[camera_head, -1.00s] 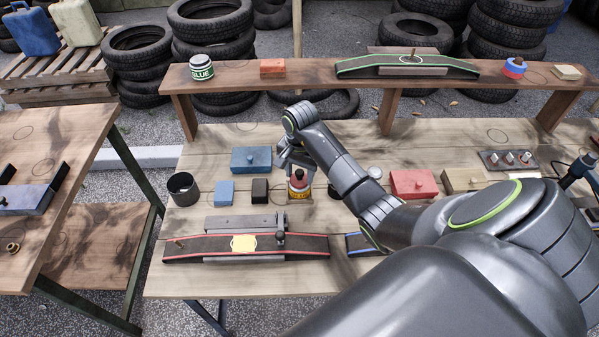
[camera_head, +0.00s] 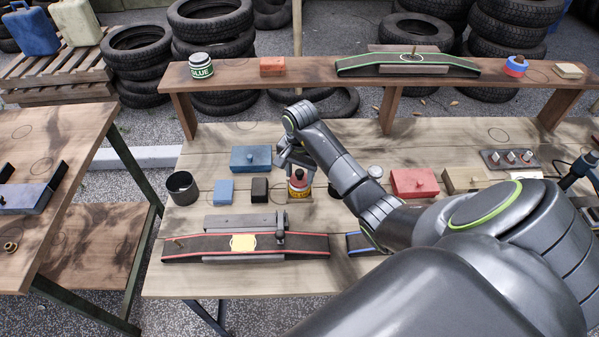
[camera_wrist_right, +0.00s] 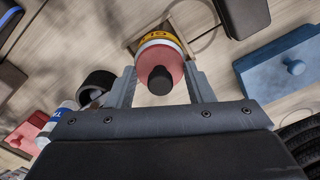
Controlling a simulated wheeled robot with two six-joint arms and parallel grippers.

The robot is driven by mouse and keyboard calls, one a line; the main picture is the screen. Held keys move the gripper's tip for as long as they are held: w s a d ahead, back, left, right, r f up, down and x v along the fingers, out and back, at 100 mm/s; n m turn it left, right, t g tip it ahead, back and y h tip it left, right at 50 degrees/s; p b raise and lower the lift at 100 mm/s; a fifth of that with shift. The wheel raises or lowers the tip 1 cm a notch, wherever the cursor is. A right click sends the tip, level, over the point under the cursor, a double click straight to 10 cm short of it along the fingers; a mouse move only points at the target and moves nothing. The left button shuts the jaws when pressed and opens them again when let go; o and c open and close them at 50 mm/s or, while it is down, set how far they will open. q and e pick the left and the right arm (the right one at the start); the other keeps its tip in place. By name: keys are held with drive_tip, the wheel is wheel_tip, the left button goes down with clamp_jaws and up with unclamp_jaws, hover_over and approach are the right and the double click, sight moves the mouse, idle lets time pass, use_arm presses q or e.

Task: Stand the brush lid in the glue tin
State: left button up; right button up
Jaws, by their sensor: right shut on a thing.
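The glue tin (camera_head: 298,193) has a yellow label and stands upright on the workbench. In the wrist view its labelled side (camera_wrist_right: 158,38) shows inside a small square wooden frame. The brush lid (camera_wrist_right: 160,73), a reddish round top with a black knob, sits at the mouth of the tin; its knob also shows in the head view (camera_head: 298,174). My right gripper (camera_wrist_right: 160,72) is shut on the lid, with one finger on each side. The brush under the lid is hidden. My left gripper is not in view.
A black cup (camera_head: 183,188), a light blue block (camera_head: 224,190), a dark block (camera_head: 260,190) and a blue box (camera_head: 251,158) stand left of the tin. A red-edged belt stand (camera_head: 205,246) is in front. Another glue container (camera_head: 201,71) stands on the raised shelf (camera_head: 300,76).

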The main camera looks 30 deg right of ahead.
drive_tip(key=shift+b, duration=0.3)
idle(0.4)
idle(0.3)
drive_tip(key=o, duration=1.5)
drive_tip(key=shift+r+p, duration=2.05)
drive_tip(key=shift+r, duration=1.45)
drive_tip(key=shift+f, duration=0.1)
